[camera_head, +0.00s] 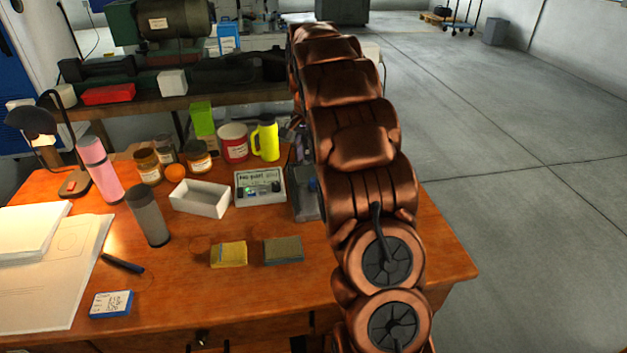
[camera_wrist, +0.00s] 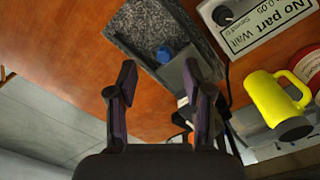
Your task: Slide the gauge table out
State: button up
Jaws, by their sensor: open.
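What looks like the gauge table is a dark speckled stone-like base (camera_wrist: 138,22) with a blue round part (camera_wrist: 164,54) and a grey metal piece, on the wooden desk. In the head view it is a dark grey block (camera_head: 303,205) beside the display box, partly hidden by my arm. My gripper (camera_wrist: 160,92) is open, with two dark fingers and bare desk between them. The right finger overlaps the grey metal piece in the wrist view; whether it touches cannot be told. The gripper is hidden in the head view.
The display box (camera_head: 260,187) stands left of the base. A yellow jug (camera_head: 266,138) and red tin (camera_head: 233,143) stand behind. A white tray (camera_head: 200,199) and two sponge-like blocks (camera_head: 229,254) are left and in front. The desk's front right is bare.

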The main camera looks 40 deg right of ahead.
aim_at(313, 179)
jog(key=shift+m, duration=0.5)
jog(key=w+d+f, duration=0.2)
jog(key=d, duration=0.1)
jog(key=shift+f, duration=0.2)
jog(key=shift+f+p, duration=0.35)
jog(key=shift+f, duration=3.35)
jog(key=shift+c, duration=0.4)
grip_shut()
